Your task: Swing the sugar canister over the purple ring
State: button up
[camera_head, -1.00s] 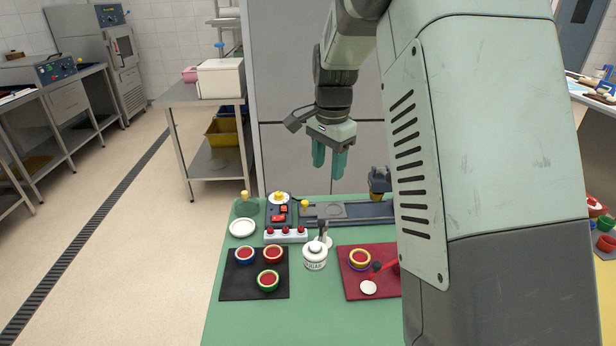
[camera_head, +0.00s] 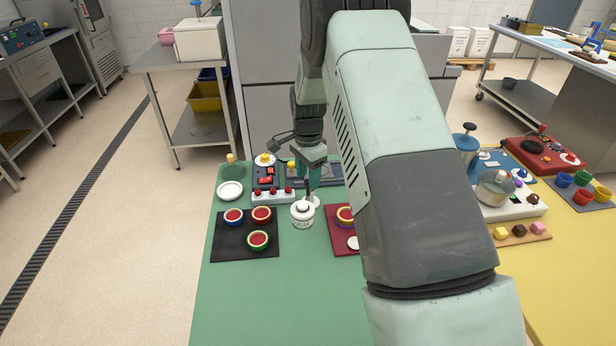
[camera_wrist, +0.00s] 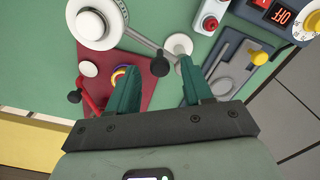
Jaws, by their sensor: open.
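The white sugar canister (camera_head: 302,214) stands mid-table between the two mats; it also shows at the top left of the wrist view (camera_wrist: 93,22). A grey bar (camera_wrist: 140,38) joins it to a white round pivot (camera_wrist: 178,44), with a black knob (camera_wrist: 160,66) nearby. A purple-and-yellow ring (camera_head: 345,214) lies on the red mat, partly hidden by my arm; in the wrist view my left finger covers part of it (camera_wrist: 119,70). My gripper (camera_wrist: 152,74) is open above the table, behind the canister, the black knob appearing between its fingers.
The red mat (camera_wrist: 140,92) also carries a red lever with a black knob (camera_wrist: 73,97). A black mat (camera_head: 232,247) with several coloured rings lies left of the canister. Behind stand a red-button strip (camera_head: 272,195) and a control panel (camera_head: 266,178). The green table's front (camera_head: 270,300) is bare.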

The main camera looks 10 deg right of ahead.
jog(key=shift+f, duration=0.5)
grip_shut()
